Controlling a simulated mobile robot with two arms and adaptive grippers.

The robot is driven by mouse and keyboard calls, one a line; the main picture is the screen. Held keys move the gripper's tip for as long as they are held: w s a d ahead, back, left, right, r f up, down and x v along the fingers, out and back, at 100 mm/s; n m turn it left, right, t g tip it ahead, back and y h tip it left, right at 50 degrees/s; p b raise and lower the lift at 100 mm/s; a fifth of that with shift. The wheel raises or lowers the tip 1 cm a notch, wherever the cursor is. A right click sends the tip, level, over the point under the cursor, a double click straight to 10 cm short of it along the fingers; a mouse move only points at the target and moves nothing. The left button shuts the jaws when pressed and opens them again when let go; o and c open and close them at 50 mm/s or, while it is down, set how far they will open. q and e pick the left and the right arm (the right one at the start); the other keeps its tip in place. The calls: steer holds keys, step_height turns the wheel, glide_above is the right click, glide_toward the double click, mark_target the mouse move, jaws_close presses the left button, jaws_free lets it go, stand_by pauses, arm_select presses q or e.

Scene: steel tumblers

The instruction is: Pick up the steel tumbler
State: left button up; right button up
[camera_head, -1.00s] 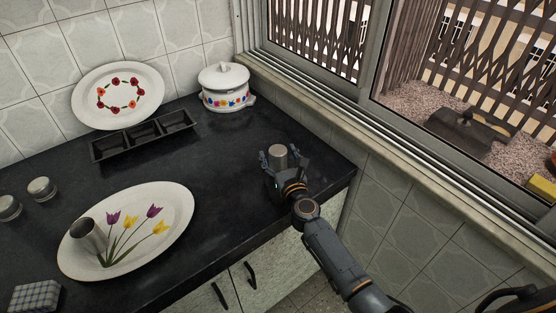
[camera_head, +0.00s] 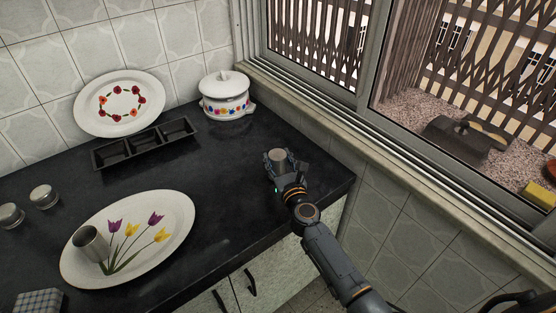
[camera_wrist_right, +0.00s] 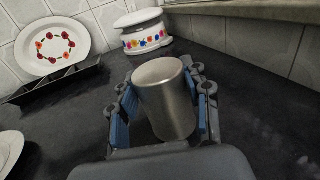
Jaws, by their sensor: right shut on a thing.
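A steel tumbler (camera_head: 277,155) stands near the right end of the dark counter. My right gripper (camera_head: 279,164) is shut on it. A second steel tumbler (camera_head: 90,243) stands tilted-looking on the left part of the tulip platter (camera_head: 180,215). My left gripper is not in view.
A white lidded pot (camera_head: 225,95) stands at the back by the window wall. A black three-part tray (camera_head: 145,144) and a poppy plate (camera_head: 118,104) are at the back left. Shakers (camera_head: 43,196) and a checked cloth item (camera_head: 40,301) are at left. The counter's middle is clear.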

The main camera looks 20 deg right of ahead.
steer(key=s+r+p, duration=0.6)
steer(key=r+p, duration=0.2)
steer(key=r, duration=0.1)
steer(key=s+r, duration=0.3)
steer(key=s, duration=0.9)
steer(key=s+r+b, duration=0.1)
steer(key=s+r, duration=0.3)
steer(key=s, duration=0.8)
steer(key=shift+a+r, duration=0.2)
steer(key=shift+a, duration=0.2)
steer(key=o, duration=0.6)
steer(key=shift+w, duration=0.1)
jaws_close()
